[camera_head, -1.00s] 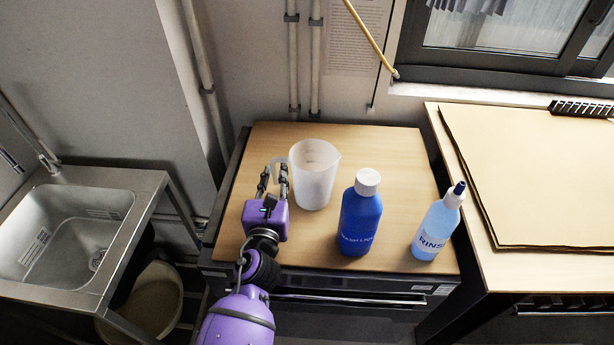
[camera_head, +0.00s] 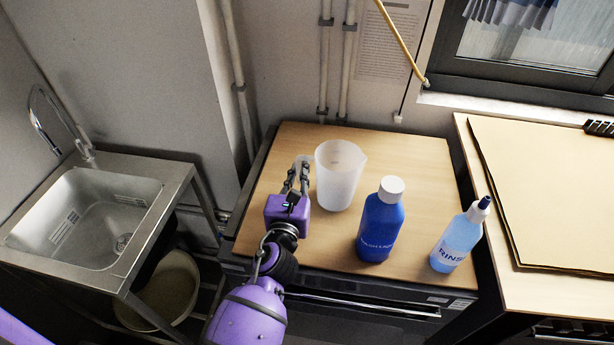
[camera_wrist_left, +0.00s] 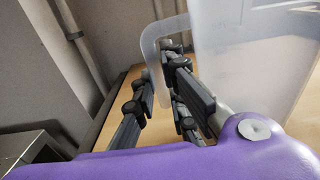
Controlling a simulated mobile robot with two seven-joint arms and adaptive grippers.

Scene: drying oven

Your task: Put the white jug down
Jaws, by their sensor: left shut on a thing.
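The white jug (camera_head: 338,178) is translucent and stands upright at the back of the wooden top (camera_head: 420,160); I cannot tell whether its base touches the wood. My left gripper (camera_head: 300,172) is at the jug's left side, shut on its handle. In the left wrist view, the jug (camera_wrist_left: 250,60) fills the right side, and its handle passes between the fingers of the left gripper (camera_wrist_left: 165,105). My right gripper is not in view.
A blue bottle (camera_head: 380,225) with a white cap and a light blue rinse bottle (camera_head: 458,240) stand right of the jug. A steel sink (camera_head: 95,215) is at left. Brown sheets (camera_head: 550,190) lie on the right-hand table. Wood behind the blue bottle is clear.

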